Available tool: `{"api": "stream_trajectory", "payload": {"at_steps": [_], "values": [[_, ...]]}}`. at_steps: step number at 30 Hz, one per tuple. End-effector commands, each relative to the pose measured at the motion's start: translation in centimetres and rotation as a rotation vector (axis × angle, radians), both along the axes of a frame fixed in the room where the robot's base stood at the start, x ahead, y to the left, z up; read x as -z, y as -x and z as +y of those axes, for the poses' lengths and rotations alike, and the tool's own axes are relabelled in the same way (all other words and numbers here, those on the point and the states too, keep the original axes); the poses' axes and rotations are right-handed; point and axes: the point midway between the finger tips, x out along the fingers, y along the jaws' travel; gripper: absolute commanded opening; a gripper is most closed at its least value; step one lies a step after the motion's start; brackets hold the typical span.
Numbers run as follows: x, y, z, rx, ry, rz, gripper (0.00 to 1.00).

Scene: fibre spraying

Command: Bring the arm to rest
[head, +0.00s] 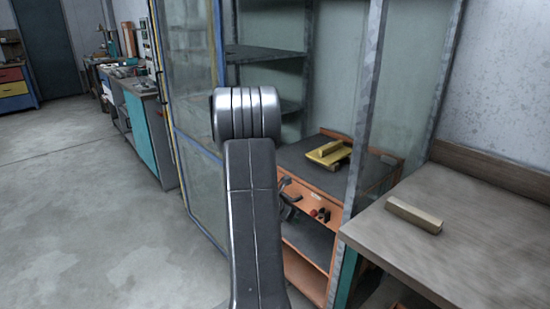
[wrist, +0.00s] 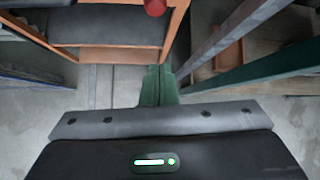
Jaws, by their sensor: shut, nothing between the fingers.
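My arm rises through the middle of the head view, a dark link topped by a silver joint, and hides part of the scene behind it. My gripper shows in the wrist view (wrist: 158,76), its two green fingers together with nothing between them. It points down above the grey floor, in front of an orange cart (wrist: 169,28). In the head view the wrist end is mostly hidden behind my arm link, with a grey part showing beside the orange cart (head: 315,259).
A yellow tool (head: 329,153) lies on the cart's dark top. A red item (wrist: 155,7) is near the cart's edge. At right, a workbench (head: 470,225) bears a wooden block (head: 414,217). A glass-panelled cabinet (head: 195,120) stands behind. Open floor (head: 80,230) lies at left.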

Motion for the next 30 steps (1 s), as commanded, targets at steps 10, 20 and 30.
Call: {"api": "stream_trajectory", "payload": {"at_steps": [10,20,30], "values": [[4.6,-1.7,-2.9,0.004,0.0,0.003,0.0],[8.0,-2.5,-5.0,0.011,0.064,-0.023,0.0],[9.3,-2.4,-6.1,0.025,0.179,-0.081,0.0]]}}
